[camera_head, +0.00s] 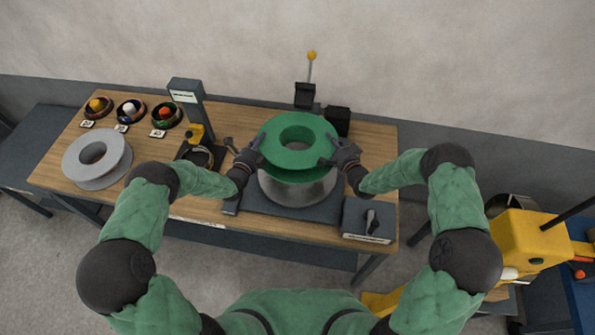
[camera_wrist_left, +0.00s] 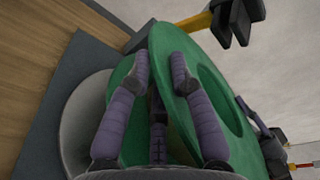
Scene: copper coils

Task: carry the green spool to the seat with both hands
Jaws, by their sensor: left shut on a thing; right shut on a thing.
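The green spool (camera_head: 300,119) has two flanges and a central hole, and it is level over the round grey metal seat (camera_head: 300,191). Whether its lower flange touches the seat or hangs just above it, I cannot tell. My left gripper (camera_head: 260,153) is shut on the spool's upper flange at its left side. In the left wrist view my left gripper (camera_wrist_left: 161,66) has its fingers on either side of the green flange (camera_wrist_left: 222,118), and part of the seat (camera_wrist_left: 82,122) shows below. My right gripper (camera_head: 331,154) is shut on the flange at the right side.
A grey spool (camera_head: 75,164) lies at the bench's left end, near several small bowls (camera_head: 130,109). A dark post (camera_head: 188,101) stands left of the spool. A switch box (camera_head: 367,220) sits at front right. A yellow machine (camera_head: 527,240) stands right of the bench.

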